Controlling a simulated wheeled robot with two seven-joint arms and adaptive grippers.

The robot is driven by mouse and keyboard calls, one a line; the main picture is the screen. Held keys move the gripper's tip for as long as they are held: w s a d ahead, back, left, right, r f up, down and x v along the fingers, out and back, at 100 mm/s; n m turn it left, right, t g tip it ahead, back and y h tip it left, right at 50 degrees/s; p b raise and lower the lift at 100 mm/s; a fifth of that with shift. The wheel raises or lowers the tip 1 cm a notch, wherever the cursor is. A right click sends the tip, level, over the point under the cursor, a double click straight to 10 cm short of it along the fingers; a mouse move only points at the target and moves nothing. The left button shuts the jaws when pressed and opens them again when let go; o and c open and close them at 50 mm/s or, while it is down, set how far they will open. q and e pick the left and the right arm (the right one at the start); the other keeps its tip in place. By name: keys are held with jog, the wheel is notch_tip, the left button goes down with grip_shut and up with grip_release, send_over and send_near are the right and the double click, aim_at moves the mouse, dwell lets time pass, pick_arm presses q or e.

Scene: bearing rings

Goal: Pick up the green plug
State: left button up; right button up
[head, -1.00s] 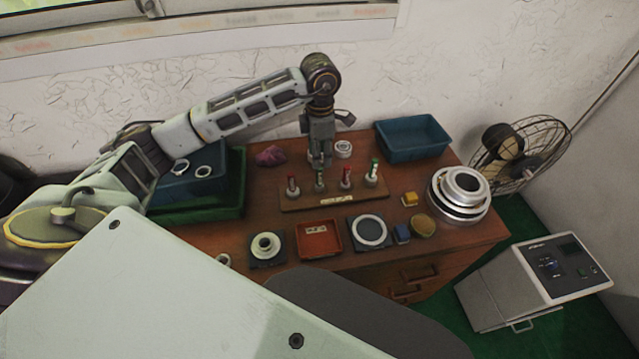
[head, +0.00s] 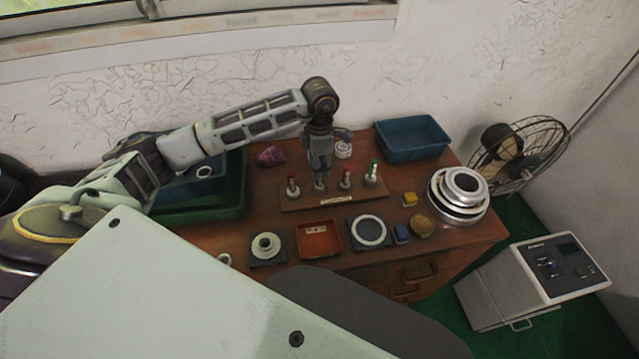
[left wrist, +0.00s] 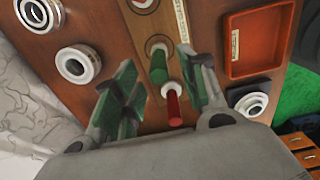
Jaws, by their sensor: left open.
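My left gripper (head: 320,183) points down over the wooden rack (head: 334,199) on the table, at the second plug position from the left. In the left wrist view its fingers (left wrist: 157,68) are open, with a green plug (left wrist: 158,66) showing between them and a red plug (left wrist: 173,105) close by. In the head view that green plug is largely hidden by the gripper. Red plugs stand on both sides of the gripper, one left (head: 292,187) and one right (head: 346,178). My right gripper is out of view.
A red tray (head: 319,240), a pad with a ring (head: 368,231) and a bearing on a pad (head: 266,246) lie in front of the rack. A blue bin (head: 412,138) stands behind right, stacked metal rings (head: 460,193) at right. Blue and green bins lie under my left arm.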

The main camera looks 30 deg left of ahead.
pick_arm(q)
jog(key=shift+f, duration=1.45)
grip_shut()
jog(key=shift+w, duration=0.1)
